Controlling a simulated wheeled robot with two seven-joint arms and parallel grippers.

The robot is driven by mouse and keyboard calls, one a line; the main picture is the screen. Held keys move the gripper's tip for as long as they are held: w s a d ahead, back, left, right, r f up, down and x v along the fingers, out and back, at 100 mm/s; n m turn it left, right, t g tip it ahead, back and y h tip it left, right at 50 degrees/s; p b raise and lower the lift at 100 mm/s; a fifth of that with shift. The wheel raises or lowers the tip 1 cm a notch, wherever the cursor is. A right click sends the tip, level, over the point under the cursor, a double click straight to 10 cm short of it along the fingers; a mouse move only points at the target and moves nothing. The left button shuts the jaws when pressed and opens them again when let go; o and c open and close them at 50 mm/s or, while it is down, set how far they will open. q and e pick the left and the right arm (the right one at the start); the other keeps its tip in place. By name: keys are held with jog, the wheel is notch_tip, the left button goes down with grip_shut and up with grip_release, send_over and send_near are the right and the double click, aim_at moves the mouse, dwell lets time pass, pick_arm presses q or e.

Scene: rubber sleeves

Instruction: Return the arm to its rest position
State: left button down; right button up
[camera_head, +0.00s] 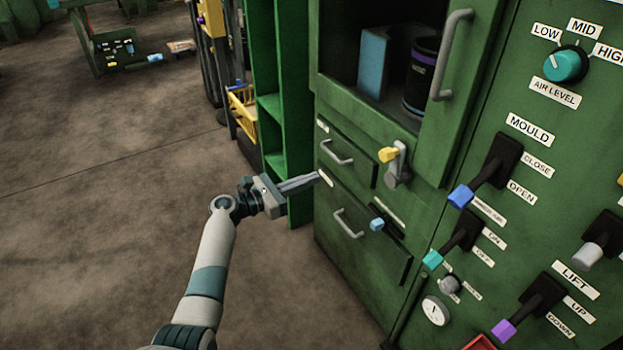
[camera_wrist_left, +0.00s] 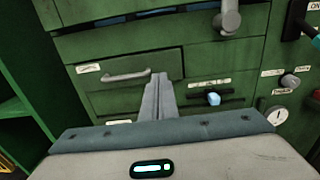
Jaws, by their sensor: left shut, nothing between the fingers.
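My left gripper (camera_head: 318,179) reaches in from the left in the head view, in front of the green cabinet (camera_head: 330,255). Its fingers are together and empty. They point toward the cabinet's drawers, with no visible hold on a handle. In the left wrist view the closed fingers (camera_wrist_left: 158,82) stand in front of a drawer front, just right of a grey drawer handle (camera_wrist_left: 126,76). I cannot tell whether the fingertips touch the cabinet. My right gripper is not in view.
An open compartment with a dark canister (camera_head: 421,78) is above the drawers. A yellow-tipped lever (camera_head: 388,154) and a blue knob (camera_head: 377,224) stick out. A control panel with a blue-tipped lever (camera_head: 461,196) fills the right. Bare floor (camera_head: 120,230) lies left.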

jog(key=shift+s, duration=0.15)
